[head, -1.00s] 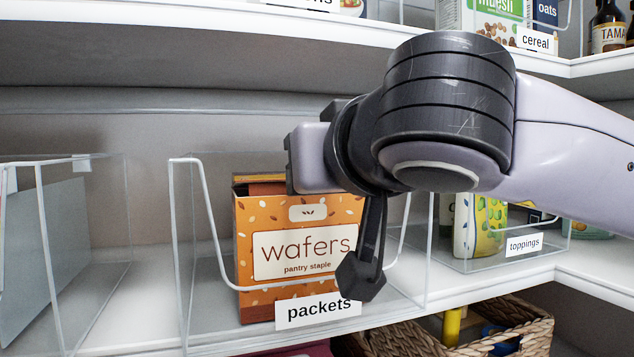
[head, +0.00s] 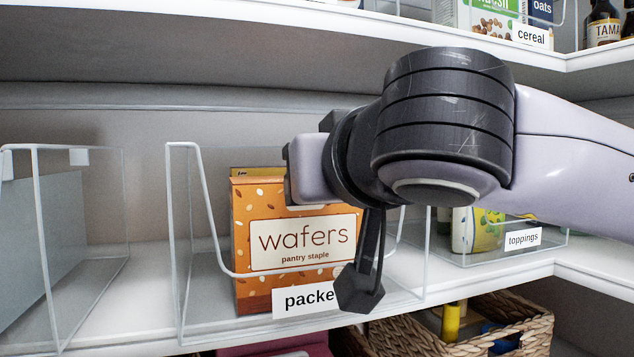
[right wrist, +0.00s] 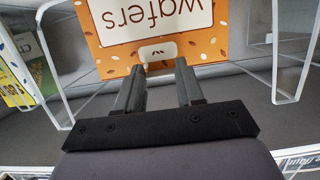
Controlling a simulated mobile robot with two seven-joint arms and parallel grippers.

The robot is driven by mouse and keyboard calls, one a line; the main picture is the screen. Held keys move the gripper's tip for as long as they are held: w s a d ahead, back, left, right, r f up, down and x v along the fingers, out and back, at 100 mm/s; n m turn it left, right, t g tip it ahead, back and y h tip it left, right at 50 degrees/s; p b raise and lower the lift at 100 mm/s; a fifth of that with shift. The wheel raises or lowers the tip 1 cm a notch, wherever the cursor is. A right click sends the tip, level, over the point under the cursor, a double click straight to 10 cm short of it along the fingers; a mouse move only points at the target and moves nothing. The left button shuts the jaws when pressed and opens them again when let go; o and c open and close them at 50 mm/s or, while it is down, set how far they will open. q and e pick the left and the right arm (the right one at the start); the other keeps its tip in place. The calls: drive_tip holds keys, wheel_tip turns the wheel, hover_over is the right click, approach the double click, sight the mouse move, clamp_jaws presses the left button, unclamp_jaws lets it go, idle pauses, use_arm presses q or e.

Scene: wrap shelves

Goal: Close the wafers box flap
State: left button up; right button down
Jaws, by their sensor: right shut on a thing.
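The orange wafers box (head: 300,280) stands upright in a clear bin labelled packets. My right gripper (head: 308,170) is at the top right of its front face in the head view, and its wrist hides that part of the top. In the right wrist view, the wafers box (right wrist: 150,35) appears upside down. The two fingers of my right gripper (right wrist: 160,68) reach its top edge and are shut on the box there, slightly apart. The flap itself is not clearly visible, so its exact angle cannot be told. My left gripper is not in view.
The clear packets bin (head: 180,240) has a white-rimmed, low-cut front around the box. Another clear bin (head: 90,290) stands left. A toppings bin (head: 500,257) is to the right. An upper shelf (head: 200,45) runs above, and a wicker basket (head: 490,335) sits below.

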drive_tip(key=c, duration=0.7)
unclamp_jaws()
drive_tip(key=shift+w+a+f, duration=0.1)
drive_tip(key=shift+w+f, duration=0.1)
drive_tip(key=shift+f, duration=0.45)
use_arm(q)
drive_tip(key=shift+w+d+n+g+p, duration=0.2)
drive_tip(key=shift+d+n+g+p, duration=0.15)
drive_tip(key=shift+p, duration=0.4)
use_arm(e)
drive_tip(key=v, duration=0.7)
drive_tip(key=shift+s+r, duration=0.1)
drive_tip(key=shift+r, duration=0.1)
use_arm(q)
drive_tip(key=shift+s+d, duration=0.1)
